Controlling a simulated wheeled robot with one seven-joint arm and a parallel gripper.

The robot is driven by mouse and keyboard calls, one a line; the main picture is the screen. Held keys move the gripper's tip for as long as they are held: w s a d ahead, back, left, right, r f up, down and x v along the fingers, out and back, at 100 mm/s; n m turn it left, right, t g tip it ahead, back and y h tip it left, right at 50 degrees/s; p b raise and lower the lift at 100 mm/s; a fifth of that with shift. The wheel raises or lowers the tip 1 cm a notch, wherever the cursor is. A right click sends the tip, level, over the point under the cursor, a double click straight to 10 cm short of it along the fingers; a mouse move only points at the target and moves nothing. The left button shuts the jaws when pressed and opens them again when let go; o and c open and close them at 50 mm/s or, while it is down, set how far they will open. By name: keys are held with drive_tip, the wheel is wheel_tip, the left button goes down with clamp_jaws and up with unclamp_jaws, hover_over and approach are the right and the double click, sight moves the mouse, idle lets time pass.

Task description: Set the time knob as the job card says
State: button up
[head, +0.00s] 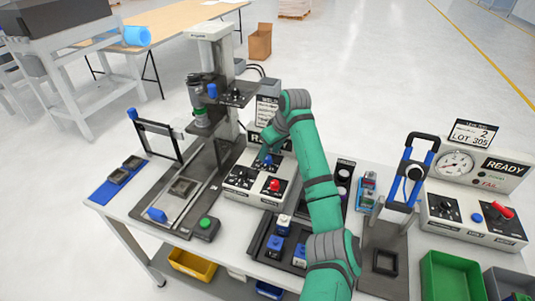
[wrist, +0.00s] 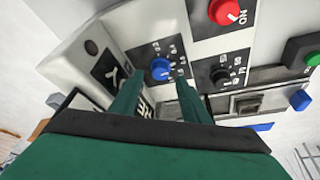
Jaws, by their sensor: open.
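A light control box (head: 238,193) stands mid-table, with dials and a red switch (head: 274,185) on its panel. In the wrist view a blue knob (wrist: 161,69) sits on a black numbered dial, with a black knob (wrist: 219,77) on another dial to its right. The dial labels are too small to read, so I cannot tell which is the time knob. My gripper (wrist: 158,86) is open, its two green fingers pointing at the blue knob, with tips near its lower sides; contact is unclear. A white card (head: 267,110) stands behind the box, its text unreadable and partly hidden by my arm.
A press stand (head: 212,50) rises behind left. A gauge box (head: 470,222) and a blue-handled clamp (head: 415,160) stand at right. My arm covers the middle.

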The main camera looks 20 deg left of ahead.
drive_tip(key=v, duration=0.8)
drive_tip(key=shift+r, duration=0.25)
